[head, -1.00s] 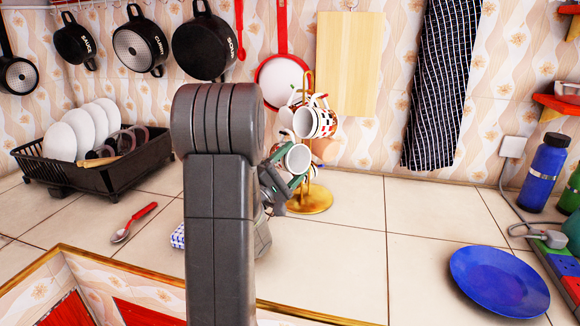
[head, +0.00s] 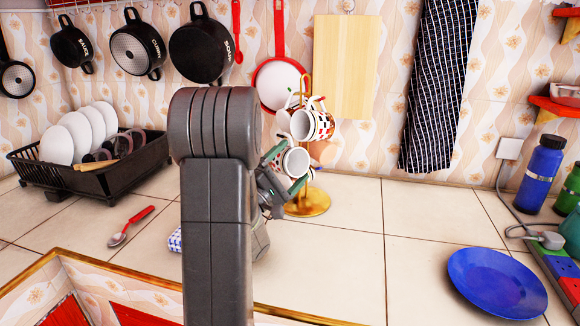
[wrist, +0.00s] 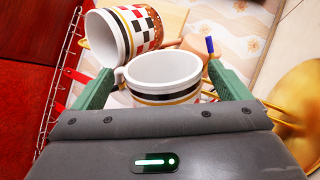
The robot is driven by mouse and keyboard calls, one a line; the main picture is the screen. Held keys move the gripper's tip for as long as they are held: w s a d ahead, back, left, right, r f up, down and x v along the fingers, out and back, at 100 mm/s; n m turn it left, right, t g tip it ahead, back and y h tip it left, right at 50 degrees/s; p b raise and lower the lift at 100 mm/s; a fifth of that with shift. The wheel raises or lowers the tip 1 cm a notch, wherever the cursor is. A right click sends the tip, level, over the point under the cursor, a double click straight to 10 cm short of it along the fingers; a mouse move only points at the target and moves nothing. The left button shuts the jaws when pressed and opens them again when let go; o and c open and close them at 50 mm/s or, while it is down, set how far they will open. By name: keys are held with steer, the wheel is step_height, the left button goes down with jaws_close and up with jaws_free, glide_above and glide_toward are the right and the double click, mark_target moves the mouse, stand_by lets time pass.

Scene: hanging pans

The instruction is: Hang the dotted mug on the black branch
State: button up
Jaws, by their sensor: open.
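A white mug with a black band, gold line and checks (wrist: 162,78) is between the two green fingers of my open gripper (wrist: 163,85), its mouth facing the wrist camera. It also shows in the head view (head: 296,161), beside the gold mug stand (head: 309,204). A second mug with red and black checks (head: 312,125) hangs just above; the wrist view shows it at the upper left (wrist: 110,35). I cannot tell which mug is the dotted one. No black branch can be made out; a blue-tipped branch (wrist: 210,46) shows behind the held-between mug.
A pale cutting board (head: 346,65) and a dark striped towel (head: 440,85) hang behind. A dish rack (head: 100,178) stands at left, with a red-handled spoon (head: 130,226) before it. A blue plate (head: 497,283) lies at right. A blue-and-white item (head: 175,240) is partly hidden by my arm.

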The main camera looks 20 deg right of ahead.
mark_target(285, 171)
steer(key=shift+s+a+f, duration=0.1)
steer(key=shift+a+f, duration=0.05)
steer(key=shift+a, duration=0.1)
steer(key=v, duration=0.2)
steer(key=shift+a+f+b, duration=0.2)
steer(key=shift+a+b, duration=0.1)
steer(key=shift+b, duration=0.1)
steer(key=s+a+b, duration=0.1)
steer(key=s+a, duration=0.3)
steer(key=a, duration=0.7)
steer(key=shift+s, duration=0.25)
steer(key=shift+d+r, duration=0.1)
steer(key=shift+r, duration=0.05)
steer(key=w+d, duration=0.1)
steer(key=d, duration=0.3)
steer(key=w+d+p, duration=0.1)
steer(key=w+d, duration=0.1)
steer(key=d, duration=0.2)
steer(key=w+d, duration=0.1)
steer(key=d, duration=0.3)
steer(key=shift+w+d+r+p, duration=0.2)
steer(key=shift+w+r+p, duration=0.1)
steer(key=shift+w+r, duration=0.1)
steer(key=shift+w+d+r, duration=0.25)
steer(key=shift+w+d, duration=0.05)
steer(key=shift+d, duration=0.35)
steer(key=shift+a, duration=0.15)
